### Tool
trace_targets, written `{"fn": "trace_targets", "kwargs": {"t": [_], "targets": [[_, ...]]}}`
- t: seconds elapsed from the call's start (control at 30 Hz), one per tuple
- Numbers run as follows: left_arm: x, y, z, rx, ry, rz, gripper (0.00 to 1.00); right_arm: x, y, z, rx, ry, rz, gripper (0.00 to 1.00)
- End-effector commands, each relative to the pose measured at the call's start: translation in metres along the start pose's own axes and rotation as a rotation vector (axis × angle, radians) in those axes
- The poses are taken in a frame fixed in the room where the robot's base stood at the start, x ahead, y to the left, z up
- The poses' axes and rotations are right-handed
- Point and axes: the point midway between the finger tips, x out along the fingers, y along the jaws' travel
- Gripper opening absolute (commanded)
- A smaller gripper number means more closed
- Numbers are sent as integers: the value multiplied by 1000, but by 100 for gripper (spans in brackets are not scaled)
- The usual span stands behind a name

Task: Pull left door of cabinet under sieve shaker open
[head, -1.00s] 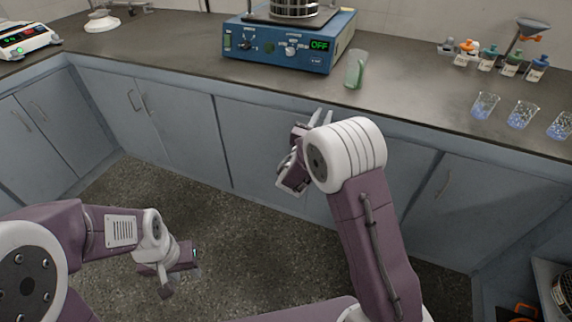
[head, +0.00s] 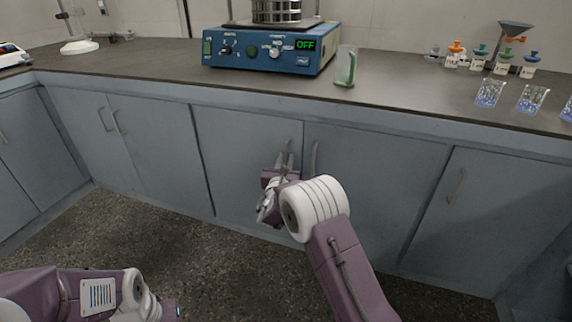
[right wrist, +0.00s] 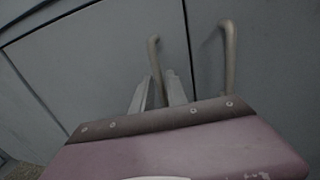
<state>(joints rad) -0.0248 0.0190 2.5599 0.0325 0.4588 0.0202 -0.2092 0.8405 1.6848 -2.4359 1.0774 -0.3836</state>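The sieve shaker (head: 270,48) stands on the counter, with a steel sieve stack on its blue base. Below it is a cabinet with a shut grey left door (head: 235,150) and a shut right door (head: 375,185). My right gripper (head: 287,158) is at the left door's handle (right wrist: 153,58), near its right edge. In the right wrist view the handle's lower part shows between the two fingers (right wrist: 159,88), which stand apart; contact cannot be made out. My left gripper (head: 172,310) is low at the bottom left, its fingers cut off by the frame.
The right door's handle (head: 315,158) is close beside, and also shows in the right wrist view (right wrist: 230,55). The floor (head: 215,255) before the cabinets is clear.

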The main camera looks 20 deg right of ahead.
Motion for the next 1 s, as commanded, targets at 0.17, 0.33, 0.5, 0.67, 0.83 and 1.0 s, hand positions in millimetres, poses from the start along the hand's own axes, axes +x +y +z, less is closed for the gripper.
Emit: {"fn": "trace_targets", "kwargs": {"t": [0.17, 0.33, 0.5, 0.67, 0.83, 1.0], "targets": [[8, 0, 1, 0, 0, 0, 36, 15, 0, -1, -1, 1, 0, 18], [7, 0, 1, 0, 0, 0, 36, 16, 0, 0, -1, 1, 1, 18], [7, 0, 1, 0, 0, 0, 36, 16, 0, 0, -1, 1, 1, 0], [7, 0, 1, 0, 0, 0, 36, 15, 0, 0, -1, 1, 1, 0], [7, 0, 1, 0, 0, 0, 36, 15, 0, 0, -1, 1, 1, 0], [7, 0, 1, 0, 0, 0, 36, 15, 0, 0, -1, 1, 1, 0]]}}
